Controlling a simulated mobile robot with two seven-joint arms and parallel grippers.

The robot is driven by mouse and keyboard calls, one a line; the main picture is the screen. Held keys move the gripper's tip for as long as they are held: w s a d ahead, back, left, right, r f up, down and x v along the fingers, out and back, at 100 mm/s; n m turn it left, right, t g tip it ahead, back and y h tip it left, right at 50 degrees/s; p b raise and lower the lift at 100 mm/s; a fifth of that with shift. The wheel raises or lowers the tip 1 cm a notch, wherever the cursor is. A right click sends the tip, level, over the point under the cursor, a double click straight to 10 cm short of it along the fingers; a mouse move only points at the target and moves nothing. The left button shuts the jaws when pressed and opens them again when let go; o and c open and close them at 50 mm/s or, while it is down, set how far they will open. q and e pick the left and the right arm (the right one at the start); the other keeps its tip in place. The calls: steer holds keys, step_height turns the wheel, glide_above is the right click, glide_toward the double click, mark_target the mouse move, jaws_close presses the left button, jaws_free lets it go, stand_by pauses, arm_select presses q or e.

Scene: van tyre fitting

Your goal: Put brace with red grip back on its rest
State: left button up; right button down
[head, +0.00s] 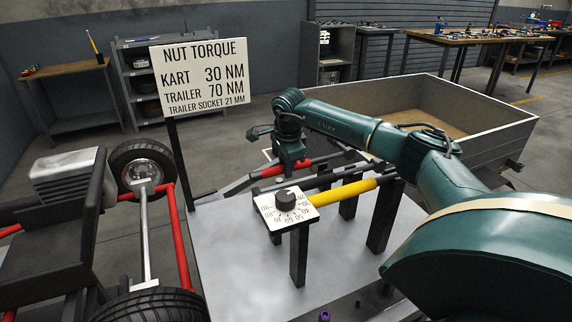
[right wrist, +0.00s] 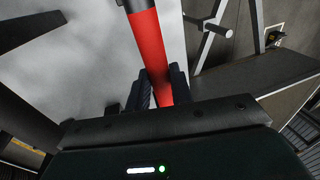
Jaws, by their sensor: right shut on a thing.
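The brace with red grip (head: 268,172) shows in the head view above the grey table, its grey shaft running toward the lower left. My right gripper (head: 291,166) is over it and partly hides it. In the right wrist view the red grip (right wrist: 150,50) lies between the fingers of my right gripper (right wrist: 160,88), which is shut on it. Dark posts (head: 299,255) stand on the table just in front, and I cannot tell whether the brace touches a rest. My left gripper is not in view.
A tool with a yellow handle (head: 346,191) lies across the posts, beside a white dial plate (head: 286,207). A torque sign (head: 201,77) stands at the left of the table. A kart (head: 142,215) is on the left and a grey trailer (head: 455,110) behind.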

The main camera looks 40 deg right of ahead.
steer(key=shift+f, duration=0.45)
steer(key=shift+p, duration=0.4)
stand_by(1.7)
steer(key=shift+s+b+x, duration=0.2)
steer(key=shift+b+x, duration=0.5)
steer(key=shift+x, duration=0.4)
steer(key=c, duration=1.3)
jaws_free()
steer(key=shift+a, duration=0.15)
steer(key=shift+o, duration=0.8)
steer(key=shift+f, duration=0.1)
steer(key=shift+f, duration=0.1)
steer(key=v, duration=1.3)
steer(key=shift+s, duration=0.1)
